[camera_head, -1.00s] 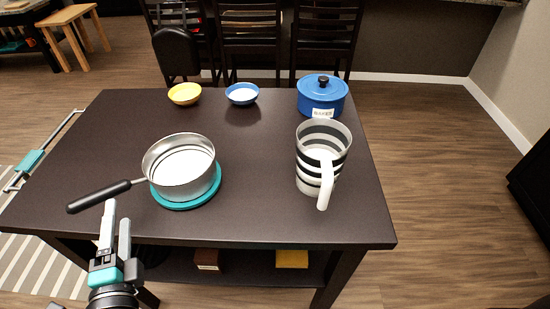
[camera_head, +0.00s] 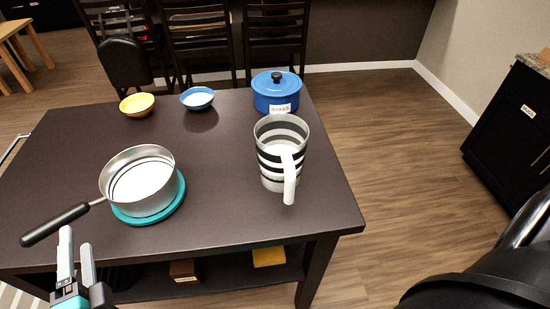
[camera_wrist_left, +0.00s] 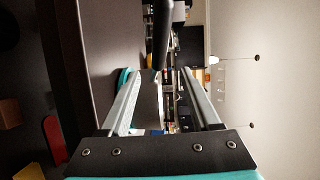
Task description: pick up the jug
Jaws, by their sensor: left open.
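The jug (camera_head: 270,165) stands upright on the dark table, right of the middle in the head view. It is striped black, white and grey, with a white handle (camera_head: 289,180) facing me. My left gripper (camera_head: 76,243) is open and empty at the table's front left edge, below the saucepan handle and well left of the jug. In the left wrist view its two fingers (camera_wrist_left: 158,88) are spread apart with nothing held between them. The jug cannot be made out in the wrist view. My right gripper does not show.
A steel saucepan (camera_head: 144,196) sits on a teal trivet (camera_head: 174,208), its black handle (camera_head: 54,225) pointing front left. A blue lidded pot (camera_head: 262,100) stands behind the jug. Yellow (camera_head: 137,111) and blue (camera_head: 197,104) bowls sit at the back. The table's (camera_head: 225,215) front middle is clear.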

